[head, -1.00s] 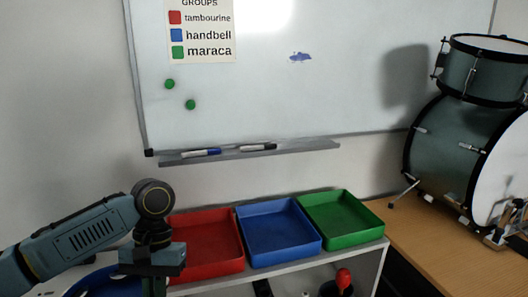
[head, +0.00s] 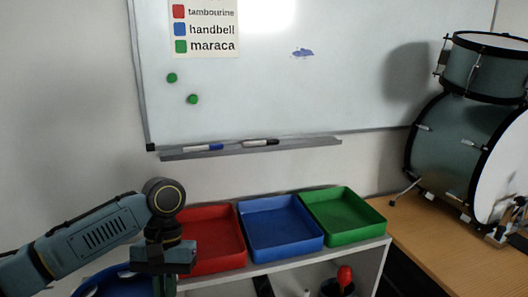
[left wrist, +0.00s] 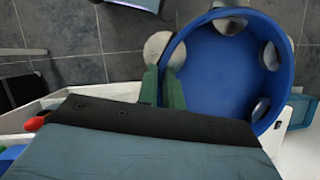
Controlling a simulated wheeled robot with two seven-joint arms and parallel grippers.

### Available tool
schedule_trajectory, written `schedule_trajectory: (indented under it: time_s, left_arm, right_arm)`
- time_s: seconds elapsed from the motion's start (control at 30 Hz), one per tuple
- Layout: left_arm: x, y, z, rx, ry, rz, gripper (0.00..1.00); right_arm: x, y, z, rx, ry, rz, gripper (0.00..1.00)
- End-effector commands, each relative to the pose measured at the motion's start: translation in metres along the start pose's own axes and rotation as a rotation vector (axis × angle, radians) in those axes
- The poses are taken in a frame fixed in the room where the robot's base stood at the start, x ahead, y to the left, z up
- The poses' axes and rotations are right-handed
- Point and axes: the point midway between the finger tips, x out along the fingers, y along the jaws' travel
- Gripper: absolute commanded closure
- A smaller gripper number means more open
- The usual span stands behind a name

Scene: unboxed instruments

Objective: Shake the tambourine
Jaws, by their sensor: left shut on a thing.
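The tambourine (left wrist: 225,70) is a blue round frame with several silver jingles, seen in the left wrist view. My left gripper (left wrist: 162,88) is shut on its rim, with green fingers on either side of the jingle area. In the head view the tambourine (head: 118,272) shows only partly at the bottom left, behind my left gripper (head: 164,284), cut off by the picture edge. It is held in the air in front of the shelf unit. My right gripper is not in view.
Red (head: 212,262), blue (head: 280,232) and green (head: 345,212) trays stand empty on the shelf top. A red-headed object (head: 345,276) is in the shelf below. A drum set (head: 455,150) stands on a wooden surface at right. A whiteboard (head: 360,80) hangs behind.

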Motion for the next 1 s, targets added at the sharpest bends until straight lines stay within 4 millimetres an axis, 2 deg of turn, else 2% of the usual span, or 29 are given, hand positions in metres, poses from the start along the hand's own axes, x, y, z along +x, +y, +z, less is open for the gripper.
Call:
schedule_trajectory:
  time_s: [0.03, 0.07, 0.17, 0.2, 0.23, 0.27, 0.3, 0.37, 0.4, 0.5, 0.53, 0.57, 0.63, 0.7, 0.73, 0.8, 0.83, 0.9, 1.0]
  left_arm:
    - [-0.004, 0.023, -0.003, 0.014, 0.002, 0.003, 1.00]
    - [-0.004, 0.024, -0.004, 0.011, 0.002, 0.002, 1.00]
    - [0.001, -0.014, 0.004, -0.003, 0.003, -0.001, 1.00]
    - [0.002, -0.022, 0.006, 0.000, 0.003, 0.000, 1.00]
    - [0.002, -0.020, 0.006, 0.005, 0.003, 0.001, 1.00]
    - [0.001, -0.010, 0.005, 0.012, 0.003, 0.002, 1.00]
    - [-0.001, 0.009, 0.001, 0.019, 0.002, 0.003, 1.00]
    - [-0.004, 0.024, -0.004, 0.013, 0.002, 0.003, 1.00]
    - [-0.004, 0.021, -0.004, 0.007, 0.003, 0.002, 1.00]
    - [0.001, -0.019, 0.005, -0.001, 0.003, -0.001, 1.00]
    - [0.002, -0.022, 0.006, 0.002, 0.003, 0.000, 1.00]
    - [0.002, -0.018, 0.006, 0.007, 0.003, 0.001, 1.00]
    - [-0.002, 0.013, 0.000, 0.018, 0.001, 0.004, 1.00]
    - [-0.004, 0.024, -0.004, 0.011, 0.002, 0.002, 1.00]
    - [-0.003, 0.017, -0.004, 0.005, 0.003, 0.001, 1.00]
    - [0.001, -0.014, 0.004, -0.003, 0.003, -0.001, 1.00]
    - [0.001, -0.021, 0.006, -0.001, 0.003, 0.000, 1.00]
    - [0.002, -0.019, 0.006, 0.007, 0.003, 0.001, 1.00]
    - [0.002, -0.018, 0.006, 0.008, 0.002, 0.002, 1.00]
  right_arm:
    - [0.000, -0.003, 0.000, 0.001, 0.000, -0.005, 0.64]
    - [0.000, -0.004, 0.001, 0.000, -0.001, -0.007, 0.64]
    - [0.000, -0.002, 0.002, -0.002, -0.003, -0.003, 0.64]
    - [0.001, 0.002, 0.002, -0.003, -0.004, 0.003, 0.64]
    - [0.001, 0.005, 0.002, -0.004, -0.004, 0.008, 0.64]
    - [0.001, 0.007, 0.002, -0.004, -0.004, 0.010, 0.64]
    - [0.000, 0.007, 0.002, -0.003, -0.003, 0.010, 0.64]
    - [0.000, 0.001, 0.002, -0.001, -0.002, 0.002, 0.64]
    - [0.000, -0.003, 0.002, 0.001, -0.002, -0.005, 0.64]
    - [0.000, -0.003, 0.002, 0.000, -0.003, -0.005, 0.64]
    - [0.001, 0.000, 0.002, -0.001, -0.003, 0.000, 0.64]
    - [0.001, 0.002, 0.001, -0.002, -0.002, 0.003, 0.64]
    - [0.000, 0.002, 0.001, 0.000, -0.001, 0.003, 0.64]
    - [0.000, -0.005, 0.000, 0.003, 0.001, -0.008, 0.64]
    - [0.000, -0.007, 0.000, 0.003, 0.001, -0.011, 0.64]
    - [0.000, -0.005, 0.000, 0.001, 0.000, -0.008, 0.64]
    - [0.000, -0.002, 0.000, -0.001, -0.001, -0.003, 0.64]
    - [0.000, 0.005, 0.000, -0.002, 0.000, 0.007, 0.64]
    - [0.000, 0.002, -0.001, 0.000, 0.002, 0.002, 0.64]
